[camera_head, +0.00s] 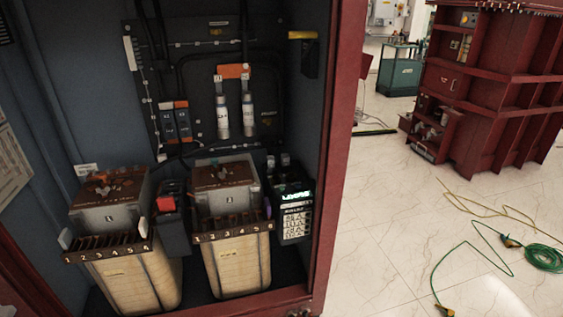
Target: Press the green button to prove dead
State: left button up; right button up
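A black device (293,212) stands inside the open red cabinet, right of the right-hand transformer. It has a lit green strip (294,197) near its top and a white printed label below. I cannot tell whether this strip is a button or a display. A second black device (174,232) with a red part (166,203) on top stands between the two transformers. No clear green button can be made out at this size. Neither of my grippers is in view.
Two transformers with numbered terminal strips, left (130,280) and right (237,262), fill the cabinet floor. The red cabinet side (337,150) bounds the opening at right. Green cable (545,257) lies on the pale floor. Another red cabinet (485,90) stands behind.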

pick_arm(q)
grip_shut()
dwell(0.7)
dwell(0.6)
